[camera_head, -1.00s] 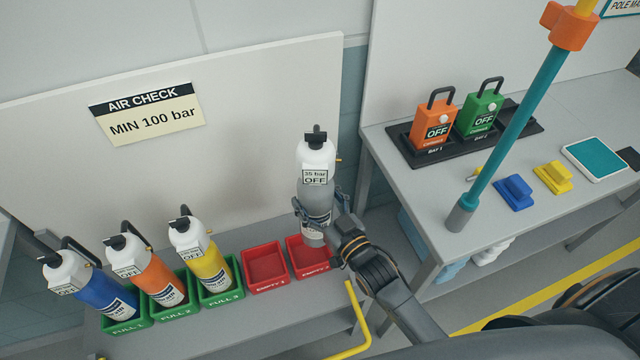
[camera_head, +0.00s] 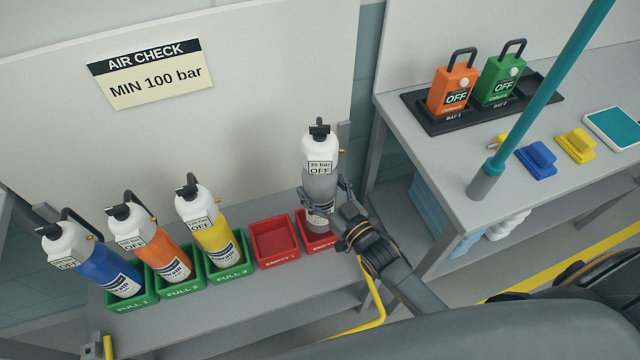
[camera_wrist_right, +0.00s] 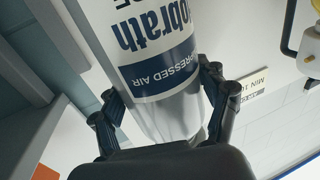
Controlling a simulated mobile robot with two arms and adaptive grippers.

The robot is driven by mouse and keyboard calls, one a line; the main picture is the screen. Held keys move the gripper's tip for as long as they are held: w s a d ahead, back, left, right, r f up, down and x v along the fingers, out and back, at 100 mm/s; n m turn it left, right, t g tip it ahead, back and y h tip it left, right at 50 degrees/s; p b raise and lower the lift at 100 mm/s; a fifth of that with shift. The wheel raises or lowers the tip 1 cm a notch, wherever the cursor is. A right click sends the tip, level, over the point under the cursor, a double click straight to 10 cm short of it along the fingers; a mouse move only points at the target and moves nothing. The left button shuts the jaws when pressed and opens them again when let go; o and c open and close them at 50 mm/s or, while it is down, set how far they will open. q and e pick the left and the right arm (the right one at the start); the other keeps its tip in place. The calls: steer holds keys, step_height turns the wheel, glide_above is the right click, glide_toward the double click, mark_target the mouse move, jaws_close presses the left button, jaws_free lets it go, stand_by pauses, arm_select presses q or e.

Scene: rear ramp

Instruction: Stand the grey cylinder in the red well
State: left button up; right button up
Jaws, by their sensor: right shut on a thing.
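The grey cylinder (camera_head: 321,184) has a white top, a black valve and a tag reading 35 bar OFF. My right gripper (camera_head: 325,198) is shut around its grey body, and the cylinder stands nearly upright. Its lower end is at the red well marked EMPTY 2 (camera_head: 320,246); I cannot tell whether it touches the well floor. A second red well, EMPTY 1 (camera_head: 276,262), is empty just left of it. In the right wrist view the cylinder (camera_wrist_right: 160,70) sits between the fingers (camera_wrist_right: 165,115). My left gripper is not in view.
Blue (camera_head: 100,272), orange (camera_head: 160,250) and yellow (camera_head: 210,230) cylinders stand in green wells to the left. A yellow bent rail (camera_head: 374,290) runs in front of the bench.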

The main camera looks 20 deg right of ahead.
steer(key=shift+w+f+b, duration=0.15)
steer(key=shift+f+b, duration=2.2)
steer(key=shift+b, duration=0.05)
steer(key=shift+f+b, duration=0.4)
steer(key=shift+f, duration=0.15)
steer(key=o, duration=1.9)
steer(key=shift+c, duration=0.2)
steer(key=shift+f, duration=0.15)
steer(key=v, duration=1.2)
steer(key=shift+f, duration=0.1)
